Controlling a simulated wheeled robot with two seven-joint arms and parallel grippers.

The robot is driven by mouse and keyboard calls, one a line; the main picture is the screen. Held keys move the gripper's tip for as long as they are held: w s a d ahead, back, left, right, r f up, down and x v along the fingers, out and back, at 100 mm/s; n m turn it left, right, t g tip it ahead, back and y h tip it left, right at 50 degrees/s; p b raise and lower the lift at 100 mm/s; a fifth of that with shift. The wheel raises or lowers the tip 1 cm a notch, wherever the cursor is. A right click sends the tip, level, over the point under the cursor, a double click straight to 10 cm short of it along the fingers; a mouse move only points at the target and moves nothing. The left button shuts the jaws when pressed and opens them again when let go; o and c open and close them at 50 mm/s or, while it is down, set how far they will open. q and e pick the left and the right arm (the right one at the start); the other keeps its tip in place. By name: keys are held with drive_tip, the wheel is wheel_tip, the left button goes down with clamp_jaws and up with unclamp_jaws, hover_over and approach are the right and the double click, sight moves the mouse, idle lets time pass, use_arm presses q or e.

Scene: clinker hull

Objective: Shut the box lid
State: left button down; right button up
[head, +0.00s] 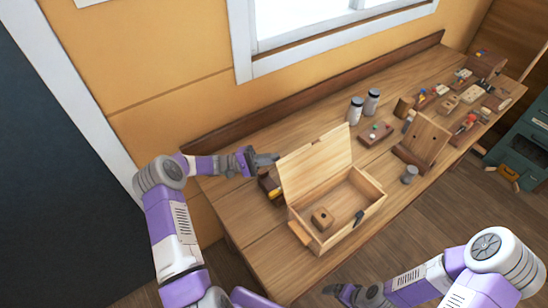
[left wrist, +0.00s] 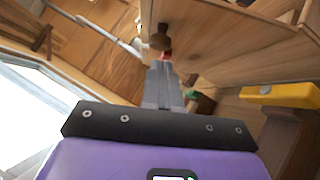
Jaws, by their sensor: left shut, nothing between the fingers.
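A light wooden box (head: 352,228) stands on the workbench in the head view. Its lid (head: 314,163) is raised, standing up along the box's left side. Inside lie a small wooden block (head: 322,217) and a small dark piece (head: 359,216). My left gripper (head: 275,158) is shut and empty, just left of the lid's upper part, on its outer side. In the left wrist view the closed fingers (left wrist: 163,85) point towards a large wooden panel; whether they touch it is unclear. My right gripper (head: 335,291) is low in front of the bench, away from the box; its jaws are unclear.
The workbench (head: 250,222) also holds two jars (head: 363,106), a wooden holder (head: 424,140), a grey cylinder (head: 409,174) and several small blocks to the right. A yellow-handled tool (head: 275,193) lies left of the box; yellow also shows in the left wrist view (left wrist: 285,95).

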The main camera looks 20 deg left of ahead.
use_arm(q)
drive_tip(key=shift+s+d+r, duration=0.2)
drive_tip(key=shift+d, duration=0.2)
drive_tip(key=shift+s+d+r, duration=0.15)
drive_tip(key=shift+s+d, duration=0.05)
drive_tip(key=shift+d, duration=0.15)
use_arm(e)
drive_tip(key=shift+r, duration=0.3)
use_arm(q)
drive_tip(key=shift+r, duration=0.1)
